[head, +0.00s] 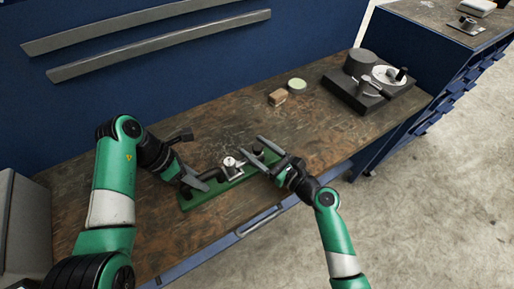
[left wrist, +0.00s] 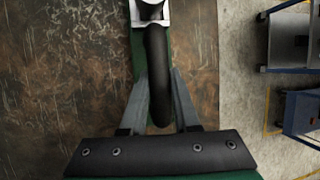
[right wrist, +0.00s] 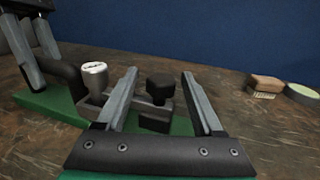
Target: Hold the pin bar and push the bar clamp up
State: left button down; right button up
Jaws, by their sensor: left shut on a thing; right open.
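A dark curved bar, which looks like the pin bar (left wrist: 158,75), lies along a green base (head: 222,194). My left gripper (head: 190,178) is shut on its near end; the fingers sit on both sides of it in the left wrist view. A silver metal piece, which looks like the bar clamp (head: 232,167), sits around the middle of the assembly; it also shows in the right wrist view (right wrist: 95,78). My right gripper (right wrist: 161,78) is open, with a black knob (right wrist: 160,87) standing between its fingers.
A brown block (head: 277,98) and a round pale-green-topped item (head: 297,86) lie behind the base. A dark device (head: 368,82) stands at the back right of the worn table. The table's front edge runs close below the base.

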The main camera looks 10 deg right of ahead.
pick_arm(q)
jog(key=shift+r, duration=0.1)
pick_arm(e)
jog(key=v, duration=1.2)
pick_arm(q)
jog(key=c, duration=0.6)
grip_release()
jog(key=shift+o, duration=0.2)
